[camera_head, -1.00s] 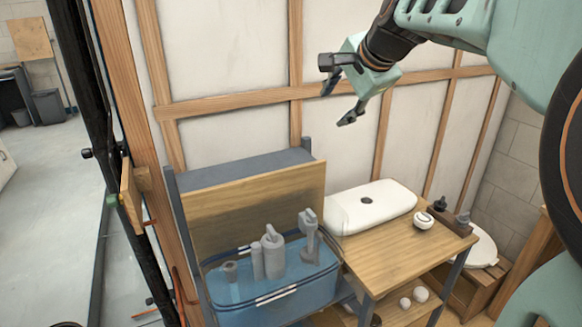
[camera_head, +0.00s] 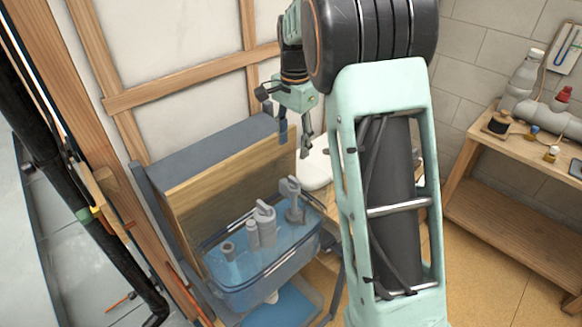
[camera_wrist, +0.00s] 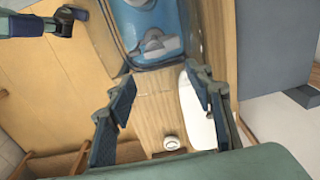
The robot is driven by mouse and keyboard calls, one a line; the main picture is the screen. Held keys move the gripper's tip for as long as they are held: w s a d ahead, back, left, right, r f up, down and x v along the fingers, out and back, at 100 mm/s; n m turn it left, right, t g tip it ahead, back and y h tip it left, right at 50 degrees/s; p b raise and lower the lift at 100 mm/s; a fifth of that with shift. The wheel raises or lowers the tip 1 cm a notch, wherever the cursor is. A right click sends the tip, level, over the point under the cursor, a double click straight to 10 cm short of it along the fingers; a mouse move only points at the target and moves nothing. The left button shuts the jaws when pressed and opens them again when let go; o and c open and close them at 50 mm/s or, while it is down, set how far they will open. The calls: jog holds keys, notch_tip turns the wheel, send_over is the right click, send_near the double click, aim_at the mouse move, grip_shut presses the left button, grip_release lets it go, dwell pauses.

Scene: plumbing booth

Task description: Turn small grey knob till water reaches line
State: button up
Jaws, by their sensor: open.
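A clear tank (camera_head: 262,291) holds blue water and several grey fittings in the head view. A short grey cylinder (camera_head: 228,250) stands at its left, grey upright columns (camera_head: 264,225) in the middle, and a taller grey fitting (camera_head: 292,200) at the right. I cannot tell which part is the small knob, nor where the water stands against a line. My gripper (camera_head: 294,140) is open and empty, pointing down above the tank's back right side. In the wrist view the open fingers (camera_wrist: 160,82) are apart, with the tank (camera_wrist: 128,45) beyond them.
A wooden back panel (camera_head: 225,187) stands behind the tank. A white lid (camera_wrist: 197,110) and a small white round item (camera_wrist: 172,142) lie on the bench beside it. A wooden shelf (camera_head: 540,150) with bottles stands at right. Space above the tank is clear.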

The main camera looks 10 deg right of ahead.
aim_at(294, 179)
jog(key=f, duration=0.6)
jog(key=f+p, duration=0.1)
jog(key=f, duration=0.4)
jog(key=shift+s+f, duration=0.2)
jog(key=shift+f, duration=0.15)
jog(key=c, duration=1.2)
jog(key=shift+o, duration=0.2)
